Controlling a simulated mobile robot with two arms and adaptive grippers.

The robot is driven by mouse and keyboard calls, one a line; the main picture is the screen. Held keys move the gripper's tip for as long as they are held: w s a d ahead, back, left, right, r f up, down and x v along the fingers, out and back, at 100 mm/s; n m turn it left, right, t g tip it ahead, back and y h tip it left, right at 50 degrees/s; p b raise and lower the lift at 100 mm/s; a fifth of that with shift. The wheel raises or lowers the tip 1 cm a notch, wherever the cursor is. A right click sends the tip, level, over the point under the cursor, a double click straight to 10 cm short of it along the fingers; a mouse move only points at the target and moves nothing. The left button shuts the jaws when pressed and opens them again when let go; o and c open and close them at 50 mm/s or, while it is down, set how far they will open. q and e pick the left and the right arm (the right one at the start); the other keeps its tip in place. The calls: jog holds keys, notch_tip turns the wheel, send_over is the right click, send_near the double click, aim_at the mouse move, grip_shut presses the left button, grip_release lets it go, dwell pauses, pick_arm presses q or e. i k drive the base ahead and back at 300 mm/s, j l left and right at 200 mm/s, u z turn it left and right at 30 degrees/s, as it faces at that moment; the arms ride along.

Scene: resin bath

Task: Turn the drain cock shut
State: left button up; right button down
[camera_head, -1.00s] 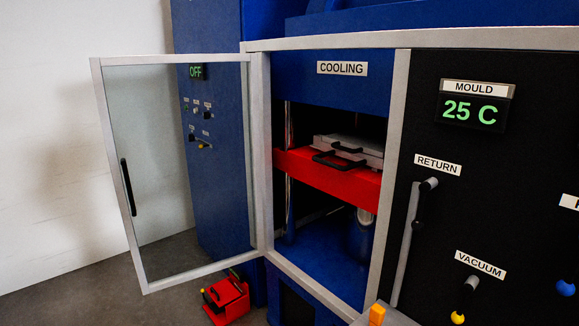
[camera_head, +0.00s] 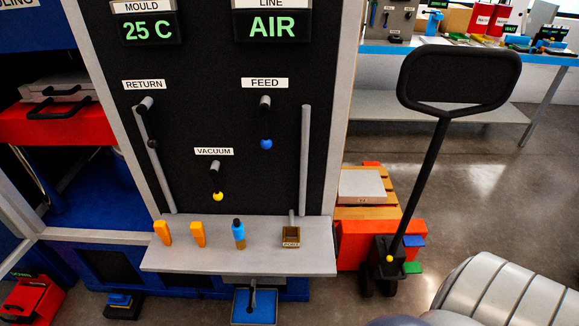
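No cock in the head view carries a readable drain label. Below the grey shelf (camera_head: 190,259), a small dark lever or spout (camera_head: 253,294) hangs over a blue tray (camera_head: 240,318); I cannot tell whether it is the drain cock or how it is turned. The black panel (camera_head: 200,60) has a RETURN cock (camera_head: 146,103) with a black knob, a FEED cock (camera_head: 265,102) with a blue knob, and a VACUUM cock (camera_head: 216,167) with a yellow knob. All three knobs hang below their pivots. Neither of my grippers is in view.
A pallet truck with a black handle (camera_head: 460,78) is on the right. A red toolbox (camera_head: 30,299) is lower left. Open floor lies behind the truck.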

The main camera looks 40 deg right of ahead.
aim_at(248, 309)
jog(key=k+l+z, duration=0.1)
jog(key=z, duration=0.3)
jog(key=k+l+z, duration=0.15)
jog(key=z, duration=0.2)
jog(key=k, duration=0.7)
